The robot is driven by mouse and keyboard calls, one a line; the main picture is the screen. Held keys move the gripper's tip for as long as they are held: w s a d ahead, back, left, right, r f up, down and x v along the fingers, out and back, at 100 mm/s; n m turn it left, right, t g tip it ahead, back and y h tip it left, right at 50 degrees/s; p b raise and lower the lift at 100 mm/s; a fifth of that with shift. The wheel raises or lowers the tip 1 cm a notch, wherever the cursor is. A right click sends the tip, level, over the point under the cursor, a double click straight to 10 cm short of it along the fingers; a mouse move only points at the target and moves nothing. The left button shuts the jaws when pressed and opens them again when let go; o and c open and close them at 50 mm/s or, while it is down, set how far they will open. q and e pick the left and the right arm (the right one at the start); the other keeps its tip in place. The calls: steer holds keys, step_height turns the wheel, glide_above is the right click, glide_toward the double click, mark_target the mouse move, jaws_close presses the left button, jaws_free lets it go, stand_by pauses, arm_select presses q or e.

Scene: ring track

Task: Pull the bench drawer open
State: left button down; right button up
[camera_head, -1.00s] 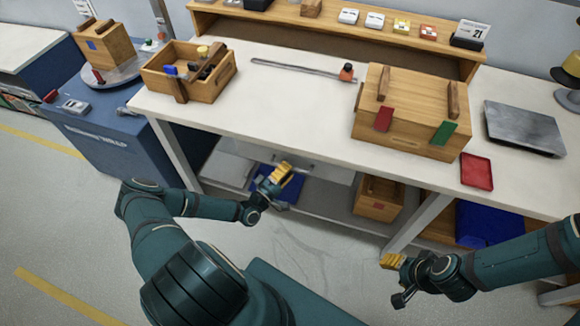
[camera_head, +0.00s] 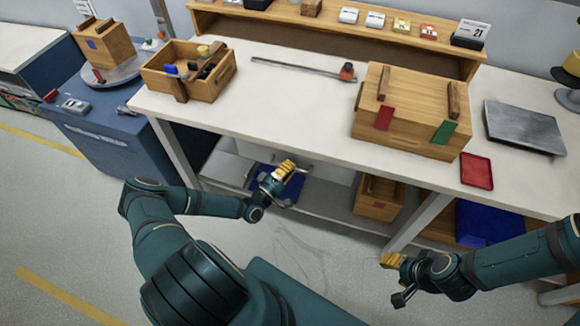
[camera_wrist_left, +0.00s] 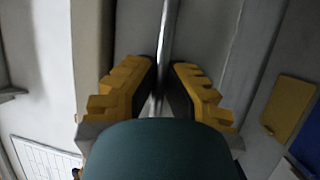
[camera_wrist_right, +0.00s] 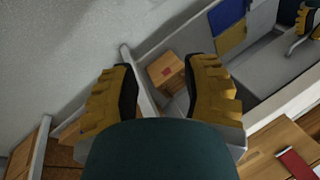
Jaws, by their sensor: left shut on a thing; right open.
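My left gripper (camera_head: 287,167) is under the front edge of the white bench (camera_head: 290,110) in the head view. In the left wrist view its yellow fingers (camera_wrist_left: 160,85) are shut on a thin grey metal bar, which looks like the drawer handle (camera_wrist_left: 167,35). Grey surfaces lie on both sides of the bar. The drawer front is hard to make out in the head view, partly hidden by the bench top and my gripper. My right gripper (camera_head: 391,261) is open and empty in front of the bench's right part; its fingers also show in the right wrist view (camera_wrist_right: 163,88).
A wooden box (camera_head: 379,196) and a blue item (camera_head: 268,180) are on the lower shelf. On the bench top are a wooden tool tray (camera_head: 205,88), a large wooden box (camera_head: 410,105), a red tray (camera_head: 477,171) and a grey plate (camera_head: 523,128). The floor in front is clear.

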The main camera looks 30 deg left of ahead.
arm_select(q)
steer(key=s+d+b, duration=0.2)
steer(key=s+d, duration=0.1)
steer(key=s, duration=1)
steer(key=s+d+b, duration=0.2)
steer(key=s+d, duration=0.1)
steer(key=s, duration=1)
steer(key=shift+s+d, duration=0.15)
steer(key=shift+d, duration=0.1)
steer(key=c, duration=1)
jaws_free()
steer(key=shift+s, duration=0.1)
steer(key=v, duration=1.1)
steer(key=shift+s+a, duration=0.15)
steer(key=shift+s, duration=0.25)
